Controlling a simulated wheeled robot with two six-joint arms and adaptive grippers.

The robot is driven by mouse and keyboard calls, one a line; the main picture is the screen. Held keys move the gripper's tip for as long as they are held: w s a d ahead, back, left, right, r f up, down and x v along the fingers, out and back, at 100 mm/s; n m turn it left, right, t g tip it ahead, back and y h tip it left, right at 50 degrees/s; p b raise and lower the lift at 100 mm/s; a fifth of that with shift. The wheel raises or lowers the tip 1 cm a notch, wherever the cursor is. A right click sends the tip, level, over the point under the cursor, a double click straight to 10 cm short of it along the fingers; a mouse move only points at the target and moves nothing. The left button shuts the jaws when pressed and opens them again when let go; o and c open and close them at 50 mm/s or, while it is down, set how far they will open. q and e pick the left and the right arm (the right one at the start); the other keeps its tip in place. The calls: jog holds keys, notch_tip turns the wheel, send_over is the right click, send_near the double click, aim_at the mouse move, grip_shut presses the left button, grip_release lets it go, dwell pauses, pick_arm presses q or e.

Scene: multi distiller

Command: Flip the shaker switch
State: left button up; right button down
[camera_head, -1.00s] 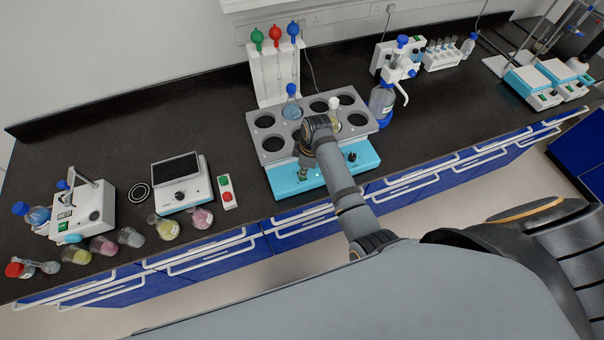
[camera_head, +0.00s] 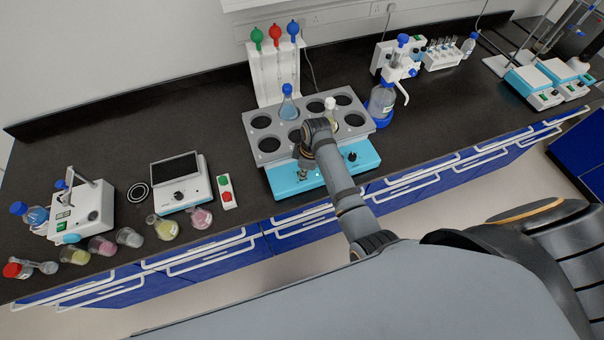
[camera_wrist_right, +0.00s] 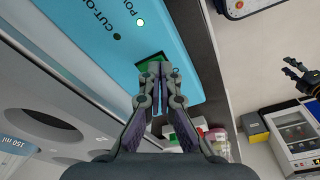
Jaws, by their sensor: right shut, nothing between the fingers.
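The shaker is a light-blue base (camera_head: 325,178) under a grey plate (camera_head: 302,118) with round holes, in the middle of the bench. A flask with a blue cap (camera_head: 288,106) and a flask with pale liquid (camera_head: 330,112) stand in the plate. My right gripper (camera_wrist_right: 154,68) is shut and empty, its tips at the green switch (camera_wrist_right: 148,62) on the blue front and partly covering it. Contact is hard to tell. A small light (camera_wrist_right: 140,22) near the switch is lit. A dark jaw-like shape (camera_wrist_right: 300,76) at the right edge of the wrist view may be my left gripper.
A pipette stand (camera_head: 275,72) is behind the shaker and a dispenser bottle (camera_head: 383,100) to its right. On the left are a stirrer with a black top (camera_head: 180,182) and several small flasks (camera_head: 130,237).

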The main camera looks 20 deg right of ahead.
jog(key=shift+f, duration=0.2)
notch_tip(320, 180, up, 2)
jog(key=shift+r+p, duration=0.2)
jog(key=shift+p, duration=0.75)
jog(key=shift+r, duration=2.35)
